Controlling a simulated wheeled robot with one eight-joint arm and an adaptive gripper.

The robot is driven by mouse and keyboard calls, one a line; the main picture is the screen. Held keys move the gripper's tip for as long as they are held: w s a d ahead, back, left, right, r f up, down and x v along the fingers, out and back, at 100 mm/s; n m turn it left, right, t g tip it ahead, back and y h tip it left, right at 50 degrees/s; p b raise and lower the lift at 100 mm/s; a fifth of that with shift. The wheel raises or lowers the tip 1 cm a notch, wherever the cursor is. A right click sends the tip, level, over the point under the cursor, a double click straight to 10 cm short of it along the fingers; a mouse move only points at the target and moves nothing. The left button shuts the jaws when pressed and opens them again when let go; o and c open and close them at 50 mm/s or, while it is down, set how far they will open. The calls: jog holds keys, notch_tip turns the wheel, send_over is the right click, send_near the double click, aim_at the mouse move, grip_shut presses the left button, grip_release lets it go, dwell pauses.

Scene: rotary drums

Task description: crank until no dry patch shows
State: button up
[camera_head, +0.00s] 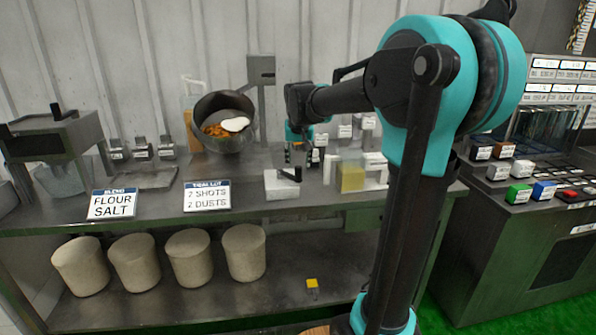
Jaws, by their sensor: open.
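A dark round drum (224,138) is tilted with its open mouth facing me, above the back of the bench. Inside it lie orange pieces (214,130) and a smooth white patch (236,124). I cannot tell from here how well the pieces are coated. My gripper (298,158) is open, to the right of the drum and apart from it, pointing down over the bench. Just below it stands a pale box with a black handle (290,175). I cannot tell whether the fingers touch the handle, nor whether it is the drum's crank.
The bench (255,205) carries cards reading FLOUR SALT (111,204) and 7 SHOTS 7 DUSTS (207,196). A yellow block (352,177) and pale blocks stand right of my gripper. Several pale tubs (188,257) stand on the lower shelf. The front middle of the bench is clear.

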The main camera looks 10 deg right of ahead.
aim_at(299, 167)
jog(key=shift+x, duration=2.7)
jog(key=shift+c, duration=0.5)
grip_shut()
